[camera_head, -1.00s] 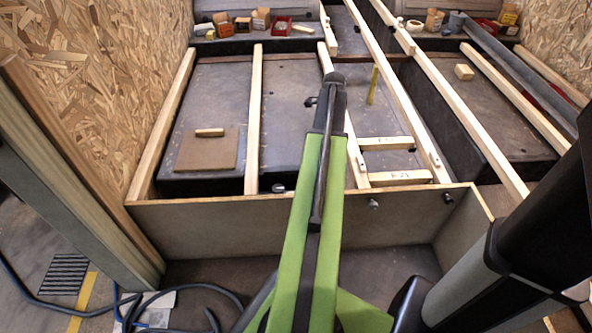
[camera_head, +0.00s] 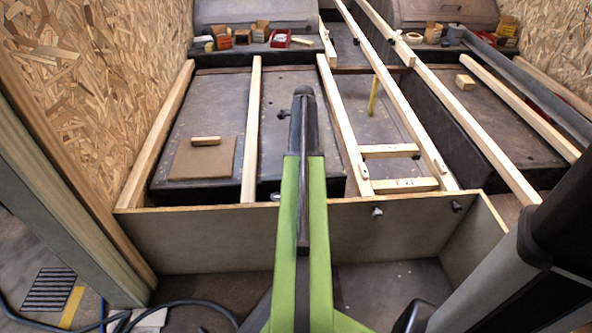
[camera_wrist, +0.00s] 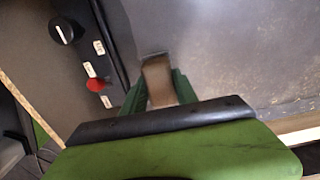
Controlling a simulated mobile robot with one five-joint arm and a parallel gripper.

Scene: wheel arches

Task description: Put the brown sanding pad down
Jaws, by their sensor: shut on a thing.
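The brown sanding pad (camera_wrist: 158,80) shows in the wrist view as a small brown piece between the green fingers of my gripper (camera_wrist: 157,88). My gripper is shut on it. The pad is over or near a grey surface; I cannot tell whether it touches. In the head view my green arm points forward over the front board, its end between two wooden battens. The gripper and the pad are hidden there.
A brown square board (camera_head: 203,158) with a small wood block (camera_head: 206,141) lies at left. Wooden battens (camera_head: 252,130) run lengthwise, and a yellow upright piece (camera_head: 373,96) stands right of my arm. The wrist view shows a black knob (camera_wrist: 62,31) and a red knob (camera_wrist: 95,85).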

